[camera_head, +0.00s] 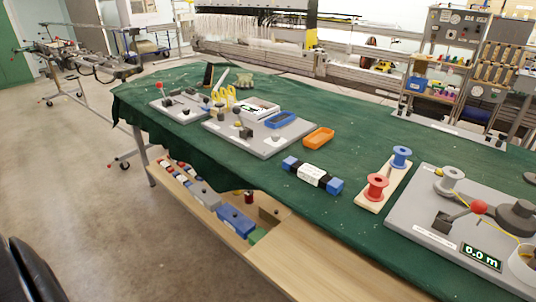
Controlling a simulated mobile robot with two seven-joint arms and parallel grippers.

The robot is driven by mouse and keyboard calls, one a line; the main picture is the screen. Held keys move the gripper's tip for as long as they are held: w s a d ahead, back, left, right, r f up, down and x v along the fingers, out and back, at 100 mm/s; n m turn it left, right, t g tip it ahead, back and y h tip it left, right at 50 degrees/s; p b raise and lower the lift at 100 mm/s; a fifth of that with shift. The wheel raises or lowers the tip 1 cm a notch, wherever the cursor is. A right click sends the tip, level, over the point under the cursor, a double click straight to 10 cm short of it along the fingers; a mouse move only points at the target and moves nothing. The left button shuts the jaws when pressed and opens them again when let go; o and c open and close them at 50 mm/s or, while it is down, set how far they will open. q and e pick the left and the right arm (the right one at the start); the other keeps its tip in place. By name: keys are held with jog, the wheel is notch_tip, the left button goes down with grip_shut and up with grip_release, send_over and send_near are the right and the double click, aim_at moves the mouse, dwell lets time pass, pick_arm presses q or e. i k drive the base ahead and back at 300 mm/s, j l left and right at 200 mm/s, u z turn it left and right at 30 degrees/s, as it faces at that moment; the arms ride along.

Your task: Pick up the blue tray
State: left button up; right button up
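The blue tray (280,120) is a small, shallow, open box with a dark inside. It lies on a grey board (262,147) on the green-covered table, at the board's right part. An orange tray (319,138) of similar shape lies just to its right on the green cloth. Neither of my grippers shows in this view.
A wooden shelf (310,262) with bins lies below. Open floor is at left.

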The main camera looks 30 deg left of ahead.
aim_at(276, 121)
jog(key=u, duration=1.05)
